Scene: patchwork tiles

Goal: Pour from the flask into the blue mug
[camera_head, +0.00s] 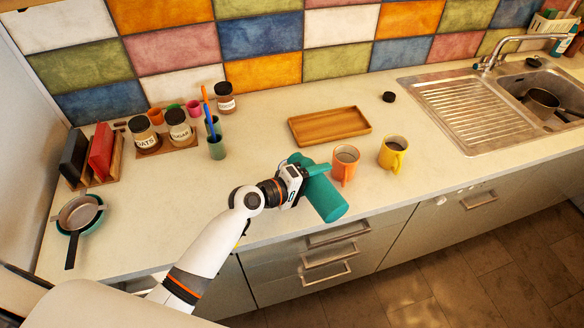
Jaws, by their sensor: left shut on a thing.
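My left gripper (304,173) is shut on a teal flask (328,198) near the counter's front edge. The flask is tilted, with its wide end toward the lower right, overlapping the counter edge in the picture. Its other end is partly hidden by the gripper. An orange mug (342,171) stands just right of the flask, and a yellow mug (389,159) stands farther right. Both are upright; their insides look greyish-brown. I see no mug that is clearly blue. My right gripper is not in view.
A wooden tray (329,125) lies behind the mugs, with a small black cap (388,97) to its right. A green cup with brushes (217,151), jars (145,136) and pans (78,213) stand left. The sink (470,104) is right. Counter beside the yellow mug is clear.

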